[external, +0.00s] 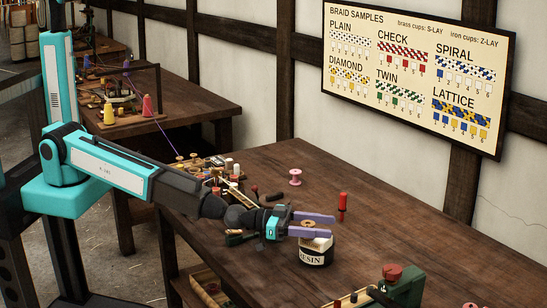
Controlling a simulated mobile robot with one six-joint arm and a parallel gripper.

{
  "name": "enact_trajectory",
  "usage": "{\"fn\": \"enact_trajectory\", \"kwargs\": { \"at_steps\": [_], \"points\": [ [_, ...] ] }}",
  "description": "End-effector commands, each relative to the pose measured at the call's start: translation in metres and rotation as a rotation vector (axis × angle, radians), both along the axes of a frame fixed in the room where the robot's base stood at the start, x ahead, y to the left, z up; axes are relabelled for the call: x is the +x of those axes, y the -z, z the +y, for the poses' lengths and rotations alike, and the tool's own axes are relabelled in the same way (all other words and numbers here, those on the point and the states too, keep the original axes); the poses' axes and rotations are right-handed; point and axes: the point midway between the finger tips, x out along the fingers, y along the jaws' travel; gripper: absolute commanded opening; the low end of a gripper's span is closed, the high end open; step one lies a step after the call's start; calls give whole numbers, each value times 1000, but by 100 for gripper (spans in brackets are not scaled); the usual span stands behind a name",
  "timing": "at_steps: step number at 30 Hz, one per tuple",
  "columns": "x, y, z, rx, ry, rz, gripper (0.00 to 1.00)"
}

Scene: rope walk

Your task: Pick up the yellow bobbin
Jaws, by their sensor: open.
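My gripper (333,226) is open, with its two purple fingers pointing right over the near table. A tan, round-topped thing (308,223) shows between the fingers, but I cannot tell whether it is a bobbin or whether they touch it. A jar labelled as resin (315,256) stands just below the fingers, its top partly hidden by them.
A pink spool (295,177) and an upright red tool (342,207) stand behind my gripper. Several small bobbins and tools crowd the table's left edge. A green clamp-like device (405,287) is at the front right. The table's right side is largely clear.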

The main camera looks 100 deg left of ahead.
Motion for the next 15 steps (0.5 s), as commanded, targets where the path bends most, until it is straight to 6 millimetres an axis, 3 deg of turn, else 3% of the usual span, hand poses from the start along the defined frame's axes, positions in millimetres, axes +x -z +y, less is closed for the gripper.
{"fn": "enact_trajectory", "kwargs": {
  "at_steps": [15],
  "points": [
    [0, 0, 0, 0, 0, 0, 52]
  ]
}}
